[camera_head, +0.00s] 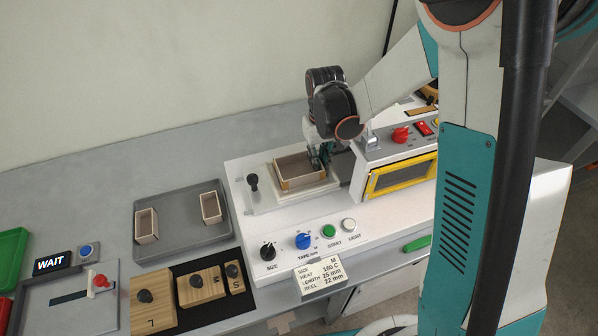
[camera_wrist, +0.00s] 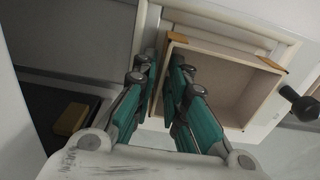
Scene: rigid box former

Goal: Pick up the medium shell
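A pale wooden open-topped shell (camera_head: 298,170) with brown corner strips sits on the white machine's square plate, and fills the right of the wrist view (camera_wrist: 228,78). My gripper (camera_head: 321,160) is down at the shell's right side in the head view. In the wrist view its teal fingers (camera_wrist: 163,75) straddle one shell wall, one finger outside and one inside. A gap shows between the fingertips, wider than the wall, so they look open. Firm contact with the wall cannot be made out. The shell rests level on the plate.
A yellow-framed heater unit (camera_head: 402,175) stands close right of the shell. A black knob (camera_head: 252,181) stands left of it. A grey tray (camera_head: 182,240) holds two smaller shells. Wooden blocks marked L (camera_head: 152,305), M (camera_head: 201,287) and S lie in front. The card (camera_head: 319,278) reads size M.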

